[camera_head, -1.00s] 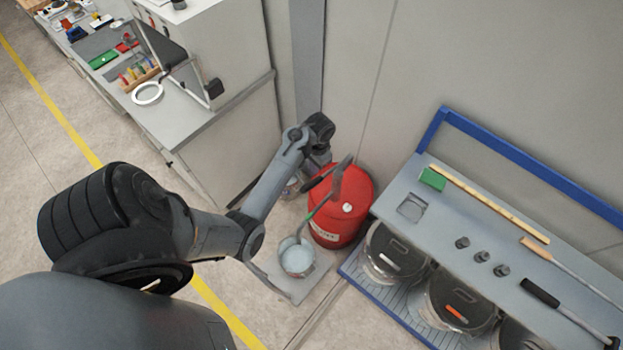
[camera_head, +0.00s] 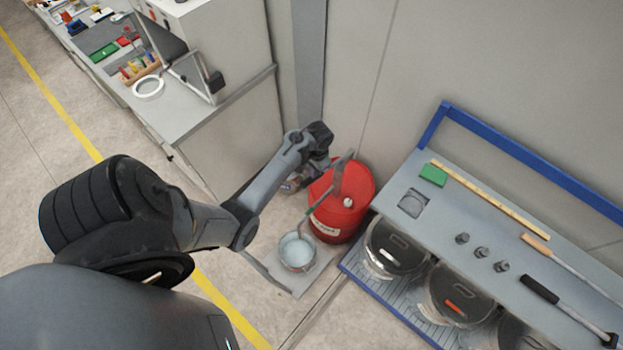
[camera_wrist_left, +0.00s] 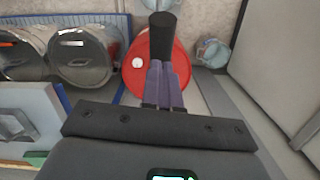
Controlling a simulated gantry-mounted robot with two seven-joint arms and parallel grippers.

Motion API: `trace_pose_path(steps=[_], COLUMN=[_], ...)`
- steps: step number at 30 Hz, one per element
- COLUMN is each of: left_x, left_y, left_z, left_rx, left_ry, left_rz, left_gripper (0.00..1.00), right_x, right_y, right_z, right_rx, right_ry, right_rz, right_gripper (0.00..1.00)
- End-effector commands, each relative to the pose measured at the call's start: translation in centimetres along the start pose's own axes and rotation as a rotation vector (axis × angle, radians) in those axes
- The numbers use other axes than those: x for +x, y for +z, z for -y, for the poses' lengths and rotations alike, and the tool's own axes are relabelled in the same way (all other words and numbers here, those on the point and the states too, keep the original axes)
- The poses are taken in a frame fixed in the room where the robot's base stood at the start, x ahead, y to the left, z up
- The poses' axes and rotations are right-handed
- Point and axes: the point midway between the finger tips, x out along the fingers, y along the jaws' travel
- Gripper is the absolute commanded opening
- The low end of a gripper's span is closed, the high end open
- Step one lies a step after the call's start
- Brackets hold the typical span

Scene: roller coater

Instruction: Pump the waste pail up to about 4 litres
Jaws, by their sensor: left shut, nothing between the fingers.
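The waste pail (camera_head: 298,252) stands on a flat grey plate (camera_head: 276,274) on the floor, with pale blue-grey liquid visible in it. Its volume cannot be read. The red drum (camera_head: 345,218) stands behind it to the right, with a grey pump and handle (camera_head: 343,175) on top. A thin spout runs from the pump to the pail. My left gripper (camera_head: 328,163) is at the pump, partly hidden in the head view. In the left wrist view its fingers (camera_wrist_left: 165,85) are shut, with a black cylindrical grip (camera_wrist_left: 162,25) just beyond them over the drum. My right gripper is out of view.
A grey shelf (camera_head: 465,215) with tools stands right of the drum, above several lidded buckets (camera_head: 397,245). A grey cabinet (camera_head: 225,135) stands to the left and a wall behind. Open floor lies in front of the plate.

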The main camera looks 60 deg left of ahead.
Motion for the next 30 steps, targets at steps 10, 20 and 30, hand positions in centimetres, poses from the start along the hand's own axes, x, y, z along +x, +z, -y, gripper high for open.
trace_pose_path(steps=[10, 20, 30], left_x=[1.4, 1.4, 4.0], left_y=[0.1, 0.1, -0.2], left_z=[0.0, 0.0, 0.0], left_rx=[-0.001, -0.001, 0.0], left_ry=[0.0, 0.0, -0.001], left_rz=[0.001, 0.001, 0.001], left_gripper=[0.0, 0.0, 0.0], right_x=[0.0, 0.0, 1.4], right_y=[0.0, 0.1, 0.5], right_z=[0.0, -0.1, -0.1], right_rx=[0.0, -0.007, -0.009], right_ry=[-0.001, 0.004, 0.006], right_rz=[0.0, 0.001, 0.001], right_gripper=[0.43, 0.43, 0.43])
